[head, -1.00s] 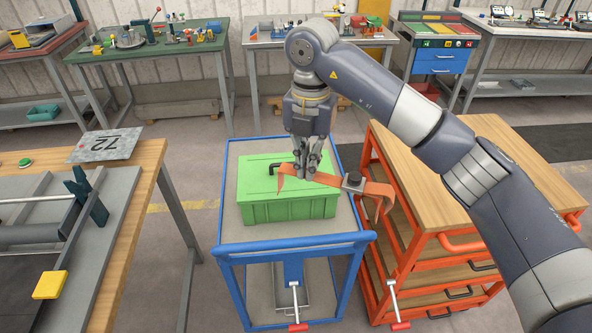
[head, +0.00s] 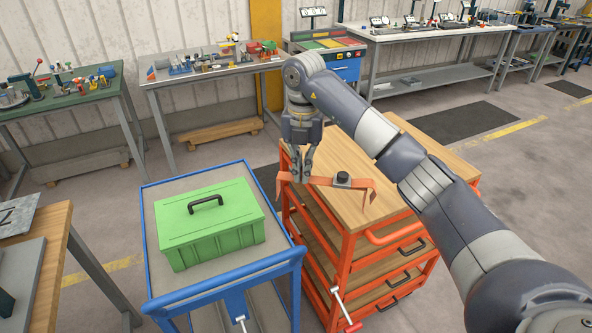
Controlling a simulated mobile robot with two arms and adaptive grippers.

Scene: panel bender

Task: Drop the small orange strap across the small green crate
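The small green crate (head: 212,235) stands on a blue-framed cart (head: 270,268), left of centre, with its lid closed and a black handle on top. The small orange strap (head: 321,181) hangs from my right gripper (head: 301,177), which is shut on it towards its left end. Both strap ends bend down, and a dark buckle (head: 343,179) sits on its right part. Gripper and strap are in the air to the right of the crate, apart from it, in front of the orange cart in the picture. My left gripper is not in view.
An orange cart (head: 350,261) with a wooden top (head: 345,150) and shelves stands right of the blue cart. A wooden-topped bench (head: 50,245) is at lower left. Workbenches with tools line the back wall. Open floor lies beyond the orange cart.

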